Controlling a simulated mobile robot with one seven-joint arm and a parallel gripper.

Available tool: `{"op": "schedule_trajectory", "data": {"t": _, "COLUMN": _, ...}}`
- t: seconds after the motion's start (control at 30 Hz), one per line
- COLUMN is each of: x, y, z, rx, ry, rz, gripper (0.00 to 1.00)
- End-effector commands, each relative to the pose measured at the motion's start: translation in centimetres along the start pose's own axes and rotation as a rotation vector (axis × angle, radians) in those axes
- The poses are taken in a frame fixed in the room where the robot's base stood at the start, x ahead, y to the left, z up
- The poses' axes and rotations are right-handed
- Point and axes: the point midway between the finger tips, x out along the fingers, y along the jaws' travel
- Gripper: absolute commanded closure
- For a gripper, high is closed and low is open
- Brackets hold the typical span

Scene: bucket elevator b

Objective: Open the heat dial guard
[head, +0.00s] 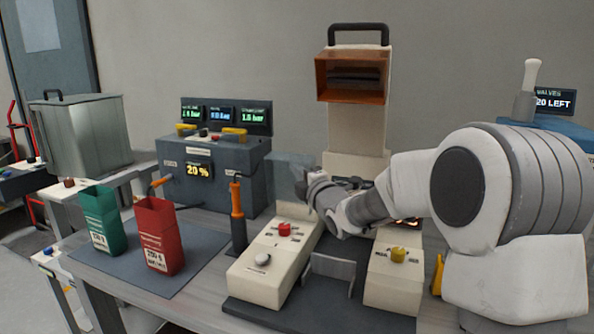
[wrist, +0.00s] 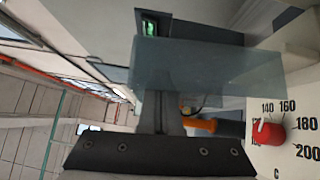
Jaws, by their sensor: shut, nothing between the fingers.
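The heat dial is a red knob (head: 285,229) on the cream control box (head: 262,262). The wrist view shows the red dial (wrist: 268,132) at the right edge beside printed numbers, with nothing over it. The guard (head: 290,175) is a clear bluish panel, raised at the far end of that box, away from the dial. It crosses the middle of the wrist view (wrist: 215,72). My gripper (head: 314,188) is beside the guard on its right, shut with nothing in it. In the wrist view my fingers (wrist: 158,112) overlap the panel; I cannot tell whether they touch it.
A white knob (head: 262,260) sits nearer on the same box. A second box with a yellow knob (head: 398,255) stands to the right.

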Motion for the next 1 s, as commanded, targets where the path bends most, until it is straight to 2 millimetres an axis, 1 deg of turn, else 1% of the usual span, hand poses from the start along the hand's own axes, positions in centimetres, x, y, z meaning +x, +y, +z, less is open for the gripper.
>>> {"op": "schedule_trajectory", "data": {"t": 0.43, "x": 0.3, "y": 0.3, "z": 0.3, "rx": 0.01, "ry": 0.001, "rz": -0.012, "gripper": 1.0}}
{"op": "schedule_trajectory", "data": {"t": 0.63, "x": 1.4, "y": 1.0, "z": 1.4, "rx": 0.092, "ry": 0.0, "rz": -0.094, "gripper": 1.0}}
{"op": "schedule_trajectory", "data": {"t": 0.77, "x": 2.0, "y": 0.8, "z": 2.1, "rx": 0.138, "ry": -0.001, "rz": -0.138, "gripper": 1.0}}
{"op": "schedule_trajectory", "data": {"t": 0.83, "x": 2.4, "y": 0.3, "z": 2.5, "rx": 0.144, "ry": -0.002, "rz": -0.145, "gripper": 1.0}}
{"op": "schedule_trajectory", "data": {"t": 1.0, "x": 2.8, "y": 0.3, "z": 2.9, "rx": 0.144, "ry": -0.001, "rz": -0.144, "gripper": 1.0}}
